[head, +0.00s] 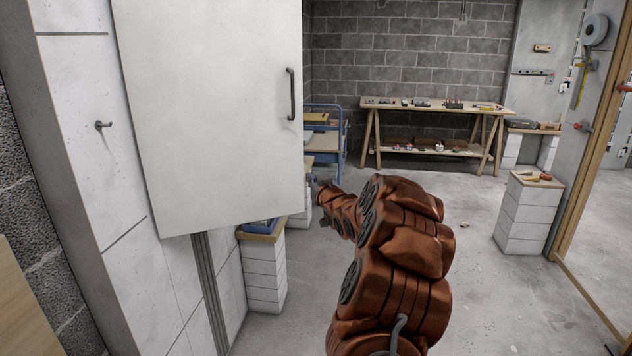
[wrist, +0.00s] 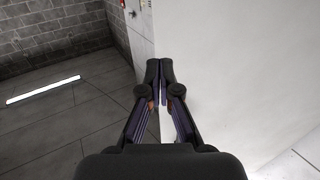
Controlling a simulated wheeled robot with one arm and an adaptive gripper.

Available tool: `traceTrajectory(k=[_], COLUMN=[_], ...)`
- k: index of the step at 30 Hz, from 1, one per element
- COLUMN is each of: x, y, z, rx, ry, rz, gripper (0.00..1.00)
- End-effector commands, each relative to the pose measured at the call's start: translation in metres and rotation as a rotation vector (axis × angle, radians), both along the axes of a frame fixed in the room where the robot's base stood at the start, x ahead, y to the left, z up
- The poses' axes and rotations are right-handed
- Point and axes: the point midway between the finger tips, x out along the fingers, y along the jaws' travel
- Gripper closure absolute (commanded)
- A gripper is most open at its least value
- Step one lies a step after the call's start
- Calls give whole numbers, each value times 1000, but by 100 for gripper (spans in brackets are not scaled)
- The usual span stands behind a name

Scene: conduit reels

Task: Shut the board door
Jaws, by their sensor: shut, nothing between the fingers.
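The board door (head: 215,110) is a large white panel standing out from the tiled wall at the left of the head view, so it is open. Its dark bar handle (head: 291,93) is near the right edge. My copper-coloured arm reaches forward to the right of the door's lower edge; my gripper at its end is small and unclear there. In the wrist view my gripper (wrist: 160,68) is shut and empty, its fingertips together. A broad white surface, apparently the door (wrist: 235,70), fills the right side beside the fingers; I cannot tell whether they touch. The board's inside is hidden.
A low block pillar (head: 265,275) with a blue tray stands below the door. A blue cart (head: 338,140) is behind it. A trestle workbench (head: 435,106) is at the back wall, another pillar (head: 525,215) at right. A hook (head: 103,125) is on the wall.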

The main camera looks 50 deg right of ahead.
Motion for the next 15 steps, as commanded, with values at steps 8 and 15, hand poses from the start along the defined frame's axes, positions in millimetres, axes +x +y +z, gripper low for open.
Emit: traceTrajectory(k=[8, 15], x=[30, 50], y=[-13, -22], z=[1, 2], rx=[1, -2], ry=[2, 1], rz=[1, 0], gripper=[100, 100])
